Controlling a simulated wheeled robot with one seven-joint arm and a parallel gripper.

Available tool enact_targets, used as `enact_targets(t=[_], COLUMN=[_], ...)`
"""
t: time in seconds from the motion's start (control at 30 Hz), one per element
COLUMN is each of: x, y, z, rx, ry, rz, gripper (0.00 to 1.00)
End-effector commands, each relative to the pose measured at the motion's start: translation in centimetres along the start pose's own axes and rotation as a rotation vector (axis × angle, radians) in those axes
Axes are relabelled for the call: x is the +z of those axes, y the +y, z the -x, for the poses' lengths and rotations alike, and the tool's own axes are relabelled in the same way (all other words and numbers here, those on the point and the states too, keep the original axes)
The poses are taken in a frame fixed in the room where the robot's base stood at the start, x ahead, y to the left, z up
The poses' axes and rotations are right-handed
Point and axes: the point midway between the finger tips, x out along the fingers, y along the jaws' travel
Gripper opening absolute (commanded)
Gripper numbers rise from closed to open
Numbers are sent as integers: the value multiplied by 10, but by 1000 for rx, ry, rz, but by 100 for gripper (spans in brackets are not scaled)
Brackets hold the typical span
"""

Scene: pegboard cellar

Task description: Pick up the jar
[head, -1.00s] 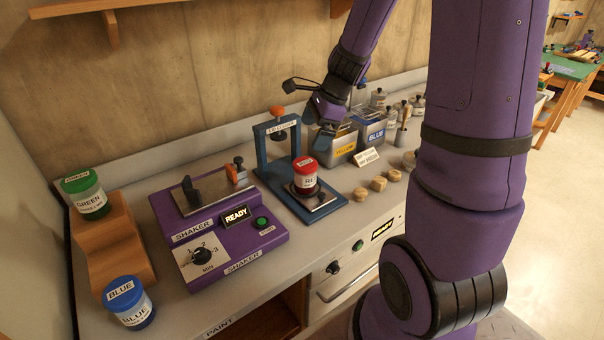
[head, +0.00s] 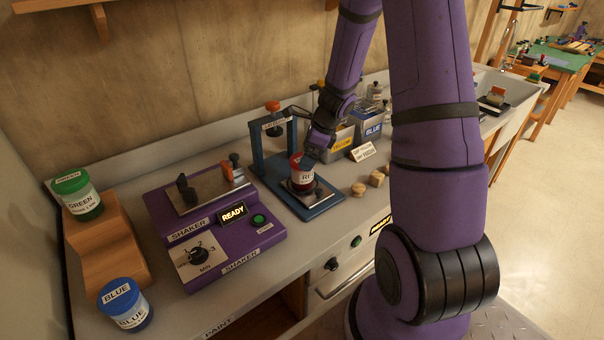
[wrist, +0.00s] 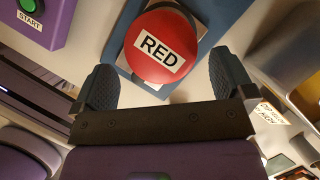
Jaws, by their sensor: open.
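The red-lidded jar (head: 301,172) labelled RED stands upright on the plate of the blue press stand (head: 328,200). In the wrist view the jar's red lid (wrist: 160,62) faces the camera, just beyond the fingertips and between their lines. My gripper (head: 312,152) is at the upper right of the jar in the head view, partly covering its lid. In the wrist view my gripper (wrist: 165,80) is open, with one finger on each side and nothing held.
A purple shaker (head: 215,225) with a READY display stands left of the stand. A green jar (head: 82,200) is on a wooden step and a blue jar (head: 128,308) is on the counter. Wooden knobs (head: 358,189) and tins (head: 368,130) are to the right.

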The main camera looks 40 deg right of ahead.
Motion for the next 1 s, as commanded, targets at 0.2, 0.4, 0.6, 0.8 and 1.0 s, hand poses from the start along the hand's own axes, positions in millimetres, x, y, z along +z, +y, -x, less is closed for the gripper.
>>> enact_targets(t=[0.2, 0.4, 0.6, 0.8, 1.0], x=[1, 2, 2, 2, 2], y=[-2, -2, -2, -2, -2], z=[-30, -45, -45, -45, -45], rx=[4, 2, 1, 1, 1], ry=[0, 0, 0, 0, -1], rz=[-1, 1, 0, 1, 1], gripper=[100, 100, 100, 63, 37])
